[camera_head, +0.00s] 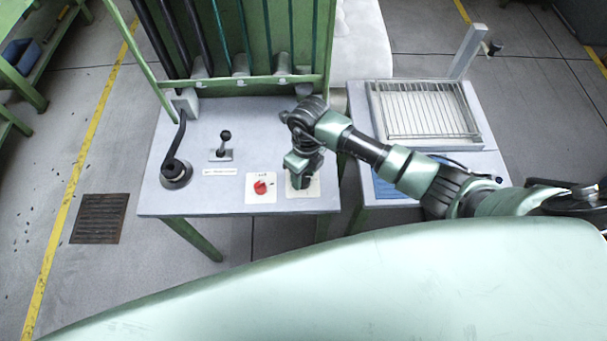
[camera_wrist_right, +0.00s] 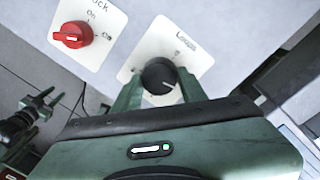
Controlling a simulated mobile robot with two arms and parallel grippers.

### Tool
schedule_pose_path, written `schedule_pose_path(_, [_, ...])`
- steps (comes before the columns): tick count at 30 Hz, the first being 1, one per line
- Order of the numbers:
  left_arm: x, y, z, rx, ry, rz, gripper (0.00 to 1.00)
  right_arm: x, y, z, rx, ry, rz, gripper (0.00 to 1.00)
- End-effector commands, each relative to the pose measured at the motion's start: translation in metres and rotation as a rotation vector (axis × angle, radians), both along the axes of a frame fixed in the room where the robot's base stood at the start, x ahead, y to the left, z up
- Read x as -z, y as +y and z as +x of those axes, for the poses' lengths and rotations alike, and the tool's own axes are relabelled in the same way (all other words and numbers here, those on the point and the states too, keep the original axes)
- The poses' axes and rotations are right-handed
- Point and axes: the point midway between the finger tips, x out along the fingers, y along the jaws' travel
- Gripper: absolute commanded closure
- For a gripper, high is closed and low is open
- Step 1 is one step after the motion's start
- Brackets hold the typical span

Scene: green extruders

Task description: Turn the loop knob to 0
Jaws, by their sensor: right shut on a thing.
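The loop knob (camera_wrist_right: 160,77) is a round black knob with a white pointer line, on a white plate (camera_wrist_right: 195,52) lettered "Loop" in the right wrist view. My right gripper (camera_wrist_right: 160,88) has its two green fingers on either side of the knob and is shut on it. In the head view my right gripper (camera_head: 303,178) reaches down over the plate and hides the knob. The pointer line slants toward the right finger; the scale marks are mostly too blurred to read. My left gripper is not in view.
A red knob (camera_head: 260,187) on its own white plate sits just left of the loop plate. A small black lever (camera_head: 224,142) and a black crank (camera_head: 176,170) stand farther left on the grey table (camera_head: 205,195). A wire rack (camera_head: 425,110) lies on the right-hand table.

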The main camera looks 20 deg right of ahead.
Motion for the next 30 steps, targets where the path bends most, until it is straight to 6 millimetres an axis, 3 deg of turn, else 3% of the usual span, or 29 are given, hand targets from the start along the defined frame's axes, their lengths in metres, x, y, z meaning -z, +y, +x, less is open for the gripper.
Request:
schedule_pose_path(14, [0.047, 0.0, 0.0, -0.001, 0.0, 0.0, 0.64, 0.004, -0.001, 0.003, -0.384, -0.005, -0.003, 0.98])
schedule_pose_path(30, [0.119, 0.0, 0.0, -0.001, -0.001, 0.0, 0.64, 0.005, 0.0, 0.004, -0.897, -0.006, -0.003, 0.98])
